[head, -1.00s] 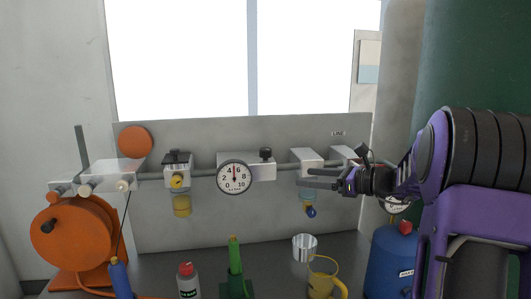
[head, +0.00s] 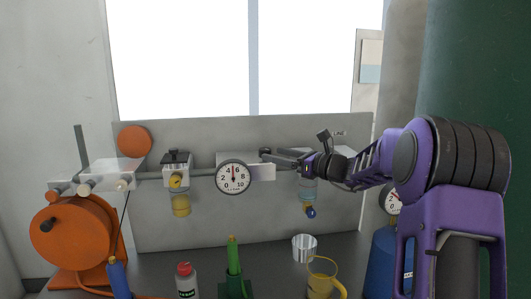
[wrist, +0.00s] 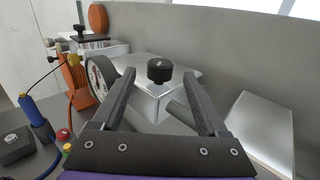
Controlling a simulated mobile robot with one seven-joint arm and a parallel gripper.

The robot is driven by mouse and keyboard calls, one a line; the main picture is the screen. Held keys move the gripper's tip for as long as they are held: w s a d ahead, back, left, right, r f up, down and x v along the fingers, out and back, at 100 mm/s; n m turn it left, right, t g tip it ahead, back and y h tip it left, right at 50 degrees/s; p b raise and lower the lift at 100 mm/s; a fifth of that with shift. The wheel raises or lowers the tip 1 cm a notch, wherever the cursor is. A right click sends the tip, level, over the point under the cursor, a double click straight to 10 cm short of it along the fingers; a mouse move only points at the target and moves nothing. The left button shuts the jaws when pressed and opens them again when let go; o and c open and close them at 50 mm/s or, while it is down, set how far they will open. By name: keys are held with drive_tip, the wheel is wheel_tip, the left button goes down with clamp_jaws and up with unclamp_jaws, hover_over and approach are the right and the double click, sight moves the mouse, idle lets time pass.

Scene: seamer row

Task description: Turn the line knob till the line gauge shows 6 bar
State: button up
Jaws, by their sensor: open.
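A squat black knob (wrist: 160,71) with a pale mark stands on top of a light metal block (wrist: 158,100) in the wrist view. A round white gauge (head: 233,178) is on that block's front; its needle is too small to read surely. The gauge shows edge-on in the wrist view (wrist: 101,80). My gripper (wrist: 159,76) is open, with its two dark fingers on either side of the knob and a gap at each side. In the head view my gripper (head: 272,157) reaches in from the right and partly hides the knob. A "LINE" label (head: 340,133) is on the panel.
A horizontal pipe (head: 203,173) links several units, including a yellow-bowled one (head: 180,190) left of the gauge. A second gauge (head: 394,201) shows partly behind my arm. An orange reel (head: 75,240) is at the left.

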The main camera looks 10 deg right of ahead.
sight(270, 153)
drive_tip(key=shift+x, duration=2.35)
clamp_jaws()
